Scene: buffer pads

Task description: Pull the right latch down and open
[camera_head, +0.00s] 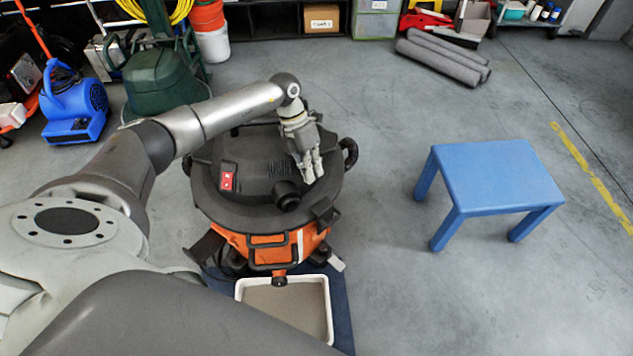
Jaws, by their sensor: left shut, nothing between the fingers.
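An orange and black shop vacuum (265,245) stands upright with its round black lid (235,205) on top. A dark loop-shaped part (350,154) sticks out at the lid's right side, and a dark tab (327,217) sits at its lower right rim. I cannot tell which of them is the right latch, or whether it is fastened. My left gripper (314,178) points down over the right part of the lid, left of the loop. It is shut and empty; contact with the lid is unclear. My right gripper is not in view.
A blue stool (497,176) stands at the right, with clear floor between it and the vacuum. A white-rimmed tray (329,318) lies in front of the vacuum on a dark blue mat (341,310). A blue blower (75,108) and a green container (165,80) stand at the left.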

